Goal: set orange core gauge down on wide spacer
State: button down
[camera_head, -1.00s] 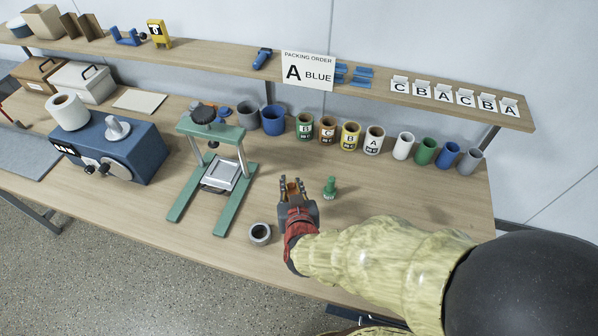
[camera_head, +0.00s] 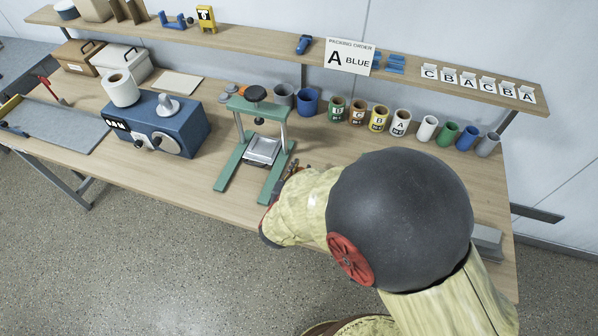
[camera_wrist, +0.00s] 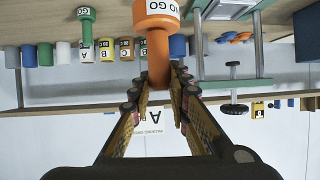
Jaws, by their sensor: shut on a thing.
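The orange core gauge (camera_wrist: 157,42) shows in the wrist view, a thick labelled head on a narrower orange shaft. My gripper (camera_wrist: 158,82) is shut on the shaft, with one finger on each side. In the head view my gripper (camera_head: 288,172) is mostly hidden by my arm, beside the green press frame, and the gauge cannot be made out there. A green gauge (camera_wrist: 87,30) with a GO label shows at the left of the wrist view; my arm hides it in the head view. I cannot identify the wide spacer with certainty.
The green press frame (camera_head: 238,150) stands close left of my gripper. The blue machine (camera_head: 165,128) is further left. Labelled cups (camera_head: 378,118) line the back of the table, below the shelf (camera_head: 270,50). Small orange and blue pieces (camera_head: 240,88) lie behind the press.

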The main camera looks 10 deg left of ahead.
jog(key=shift+f+b, duration=2.75)
jog(key=shift+f, duration=0.3)
jog(key=shift+f+b, duration=0.55)
jog(key=shift+f, duration=0.4)
jog(key=c, duration=1.6)
grip_release()
jog(key=shift+f, duration=0.1)
jog(key=shift+v, duration=6)
